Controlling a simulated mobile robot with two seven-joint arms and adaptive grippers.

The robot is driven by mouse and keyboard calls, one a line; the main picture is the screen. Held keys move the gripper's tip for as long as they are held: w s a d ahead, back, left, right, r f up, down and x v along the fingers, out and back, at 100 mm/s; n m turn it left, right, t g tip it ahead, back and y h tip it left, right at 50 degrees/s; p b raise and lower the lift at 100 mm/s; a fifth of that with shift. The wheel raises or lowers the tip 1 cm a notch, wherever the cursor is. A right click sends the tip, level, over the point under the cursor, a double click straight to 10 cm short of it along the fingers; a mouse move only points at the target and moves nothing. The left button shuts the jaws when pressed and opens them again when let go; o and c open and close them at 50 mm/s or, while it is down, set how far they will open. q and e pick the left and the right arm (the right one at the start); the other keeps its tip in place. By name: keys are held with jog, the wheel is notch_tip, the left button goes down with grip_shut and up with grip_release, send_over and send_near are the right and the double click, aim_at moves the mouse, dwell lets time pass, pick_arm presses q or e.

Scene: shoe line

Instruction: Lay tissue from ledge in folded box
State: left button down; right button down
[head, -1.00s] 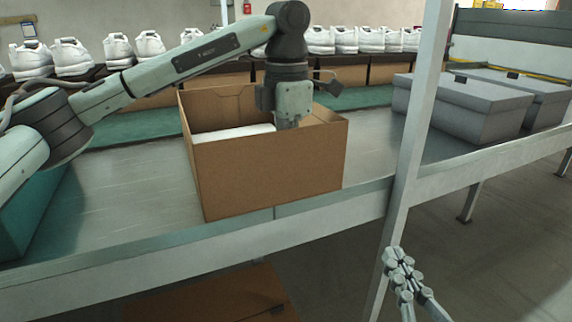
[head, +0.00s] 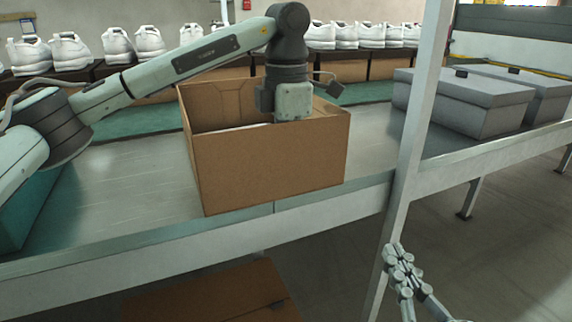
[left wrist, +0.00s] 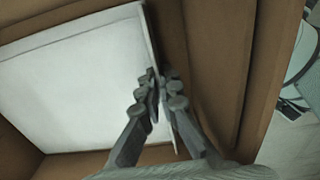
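An open brown cardboard box (head: 270,168) stands upright on the metal line. My left gripper reaches down into it; its fingers are hidden behind the near wall in the head view. In the left wrist view the left gripper (left wrist: 160,85) is shut on the edge of a flat white tissue (left wrist: 75,85), which lies level inside the box, close to the brown walls.
Two grey lidded boxes (head: 465,105) stand on the line at the right. A grey post (head: 412,130) rises in front of it. White shoes (head: 70,52) stand in a row at the back. Bare line surface (head: 135,195) lies left of the box.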

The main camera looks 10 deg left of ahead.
pick_arm(q)
jog(key=c, duration=2.2)
grip_release()
jog(key=shift+f, duration=0.15)
jog(key=o, duration=0.6)
jog(key=shift+c, duration=0.2)
